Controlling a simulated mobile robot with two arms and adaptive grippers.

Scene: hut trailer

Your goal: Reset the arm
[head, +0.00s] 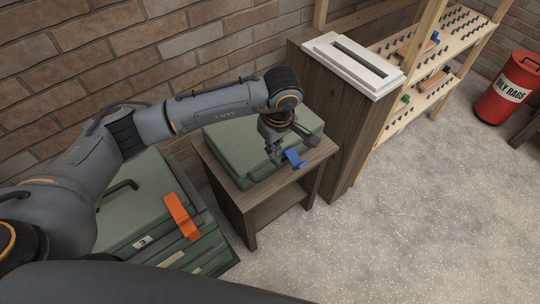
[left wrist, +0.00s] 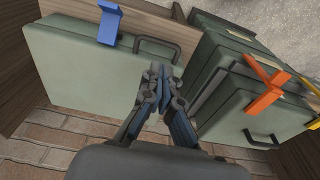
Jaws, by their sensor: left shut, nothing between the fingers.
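My left arm reaches in from the left in the head view. Its gripper (head: 273,150) hangs above a green case (head: 235,135) that lies flat on a small wooden side table (head: 249,209). In the left wrist view the fingers (left wrist: 158,72) are together with nothing between them, over the case near its dark handle (left wrist: 157,46). A blue tag (head: 294,158) is at the case's front edge; it also shows in the left wrist view (left wrist: 110,22). My right gripper is not in view.
Stacked green cases with an orange tag (head: 181,217) stand left of the table. A wooden cabinet with a white slotted box (head: 353,66) stands to the right, then a pegged shelf (head: 440,60) and a red oily-rags bin (head: 511,88). The floor in front is clear.

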